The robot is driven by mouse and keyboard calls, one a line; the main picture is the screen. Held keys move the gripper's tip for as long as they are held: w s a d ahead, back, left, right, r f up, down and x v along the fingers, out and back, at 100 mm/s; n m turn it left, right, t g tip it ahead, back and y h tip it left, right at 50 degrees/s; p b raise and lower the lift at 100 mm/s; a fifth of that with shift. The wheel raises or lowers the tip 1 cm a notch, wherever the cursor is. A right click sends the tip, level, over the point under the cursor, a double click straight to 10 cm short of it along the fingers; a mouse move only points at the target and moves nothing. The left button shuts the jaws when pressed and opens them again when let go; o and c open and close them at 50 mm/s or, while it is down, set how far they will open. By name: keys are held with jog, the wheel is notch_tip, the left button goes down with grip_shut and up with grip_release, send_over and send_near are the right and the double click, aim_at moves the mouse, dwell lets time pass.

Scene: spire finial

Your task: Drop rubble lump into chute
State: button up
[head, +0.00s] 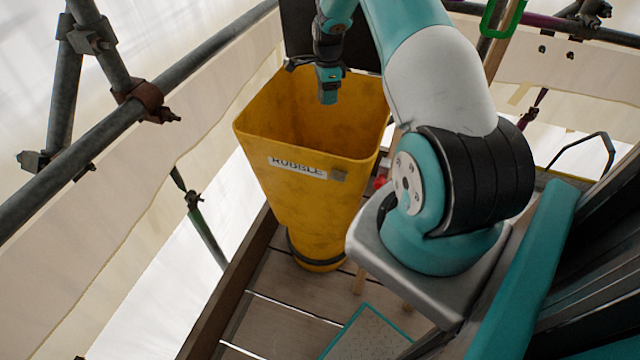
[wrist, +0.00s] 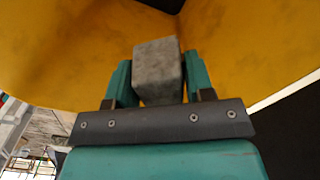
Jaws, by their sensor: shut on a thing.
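The yellow chute (head: 318,190) stands on the plank deck, its wide mouth open upward, with a "RUBBLE" label on its front. My gripper (head: 328,92) points down over the chute mouth. In the wrist view, my gripper (wrist: 158,82) is shut on a grey, blocky rubble lump (wrist: 158,68), held between its two teal fingers. The yellow inner walls of the chute (wrist: 75,45) fill the background of the wrist view. The lump cannot be made out in the head view. The bottom of the chute is hidden.
Scaffold tubes (head: 140,100) with clamps run along the left, with pale sheeting behind them. A dark panel (head: 300,30) stands behind the chute's far rim. Planks (head: 285,290) form the deck below. A green carabiner-like loop (head: 503,15) hangs at the top right.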

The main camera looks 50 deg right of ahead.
jog(key=shift+f, duration=0.7)
jog(key=o, duration=1.1)
notch_tip(320, 180, up, 18)
jog(key=b, duration=0.2)
jog(key=shift+f+b, duration=0.25)
jog(key=shift+b, duration=0.15)
